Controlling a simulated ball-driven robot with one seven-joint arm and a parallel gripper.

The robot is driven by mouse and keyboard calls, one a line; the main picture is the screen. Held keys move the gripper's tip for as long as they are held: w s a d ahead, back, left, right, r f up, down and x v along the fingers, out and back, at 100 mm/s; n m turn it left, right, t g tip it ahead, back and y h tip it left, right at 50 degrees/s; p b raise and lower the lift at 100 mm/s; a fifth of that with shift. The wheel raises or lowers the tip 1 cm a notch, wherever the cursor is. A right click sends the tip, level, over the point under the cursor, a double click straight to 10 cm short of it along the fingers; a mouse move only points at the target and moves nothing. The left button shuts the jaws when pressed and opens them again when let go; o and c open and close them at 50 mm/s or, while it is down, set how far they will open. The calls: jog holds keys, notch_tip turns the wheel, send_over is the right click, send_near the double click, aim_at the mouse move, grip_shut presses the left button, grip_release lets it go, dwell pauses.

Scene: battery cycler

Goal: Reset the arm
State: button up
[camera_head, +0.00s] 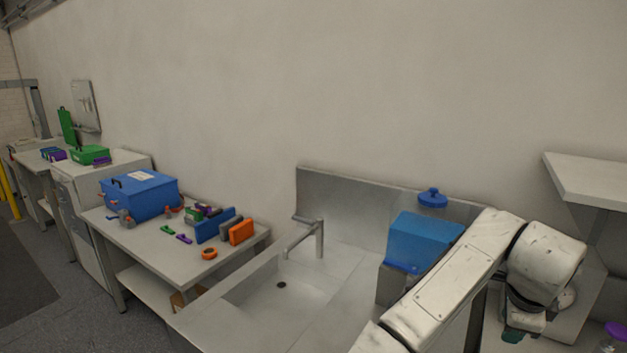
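My white arm rises from the bottom edge at right and bends at a thick rounded joint. Below that joint is a dark and white section, with a small dark green piece (513,337) at its lower end. I cannot make out any gripper fingers there, nor whether anything is held. The arm is in front of a blue box (425,240) beside the sink and partly covers it.
A steel sink (350,290) with a tap (318,238) is in the middle. At left, a table (135,240) holds a blue toolbox (150,198) and several small coloured parts. A white shelf (590,178) juts out at right. A purple-capped container (614,332) is below it.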

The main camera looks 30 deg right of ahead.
jog(key=s+a+f+n+y+b, duration=0.1)
jog(key=s+a+f+n, duration=0.4)
jog(key=a+f+n, duration=0.3)
jog(key=s+a+f+n+y+b, duration=0.1)
jog(key=s+a+f+n+b, duration=0.1)
jog(key=s+a+f+n, duration=0.3)
jog(key=s+a+f+n+g+y+b, duration=0.1)
jog(key=s+a+f+n, duration=0.4)
jog(key=a+f+n, duration=0.7)
notch_tip(320, 180, down, 4)
jog(key=n+b, duration=0.1)
jog(key=n, duration=0.2)
jog(key=shift+s+a+y, duration=0.3)
jog(key=shift+y, duration=0.1)
